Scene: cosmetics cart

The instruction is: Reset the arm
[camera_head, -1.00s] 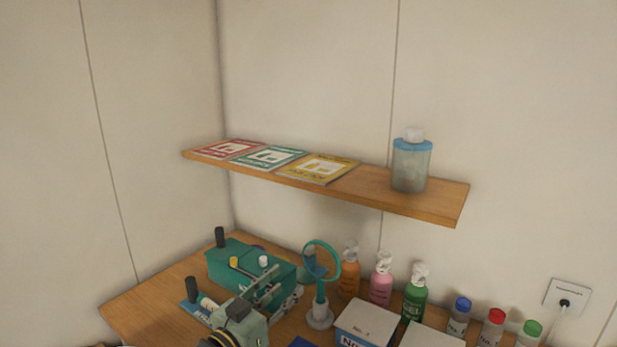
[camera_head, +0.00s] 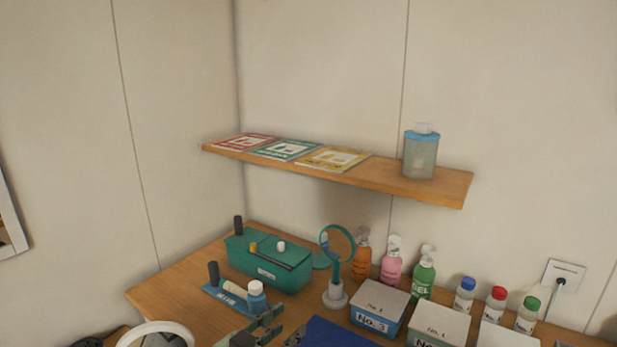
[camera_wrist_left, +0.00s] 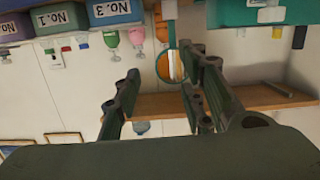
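My left gripper (camera_head: 281,328) shows at the bottom edge of the head view, in front of the work table (camera_head: 180,290). In the left wrist view its two fingers (camera_wrist_left: 160,98) stand apart with nothing between them, so it is open and empty. The wrist picture looks upside down, with the shelf (camera_wrist_left: 160,104) below and the boxes above. My right gripper is in neither view.
A blue tray (camera_head: 222,296) with small bottles, a teal box (camera_head: 268,268), a round mirror (camera_head: 337,243), pump bottles (camera_head: 391,262) and numbered boxes (camera_head: 378,308) crowd the table. The wall shelf (camera_head: 400,184) holds three cards and a clear bottle (camera_head: 420,155).

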